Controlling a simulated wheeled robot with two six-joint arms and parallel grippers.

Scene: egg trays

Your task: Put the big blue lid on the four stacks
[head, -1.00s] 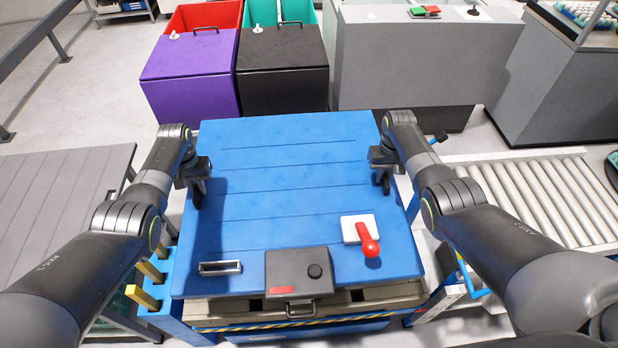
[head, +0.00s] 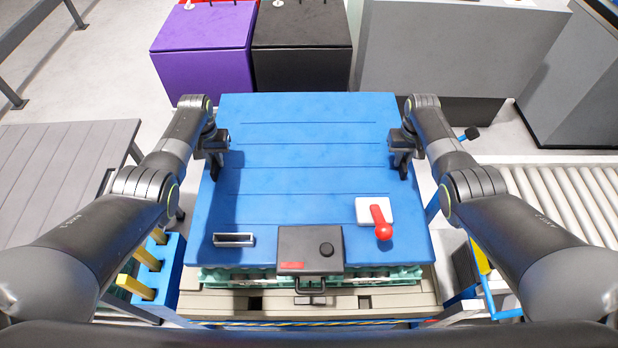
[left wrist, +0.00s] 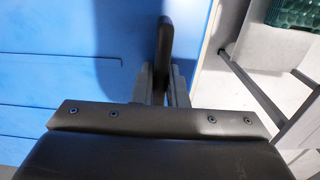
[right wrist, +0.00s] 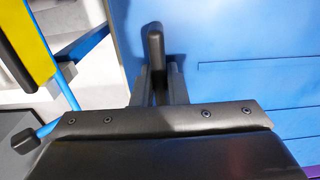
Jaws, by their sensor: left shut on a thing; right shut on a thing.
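The big blue lid (head: 300,200) lies flat across the middle of the head view, above teal egg trays (head: 225,277) that show below its near edge. The four separate stacks are mostly hidden under it. I cannot tell if the lid touches them. My left gripper (head: 216,165) is shut on a black handle (left wrist: 165,45) at the lid's left side. My right gripper (head: 403,163) is shut on the matching handle (right wrist: 155,45) at its right side.
A beige pallet (head: 390,302) lies below the trays. A blue rack with yellow posts (head: 168,285) stands close at the left, beside a grey slatted table (head: 60,180). A roller conveyor (head: 560,205) is at the right. Purple (head: 205,45) and black (head: 300,45) bins stand beyond the lid.

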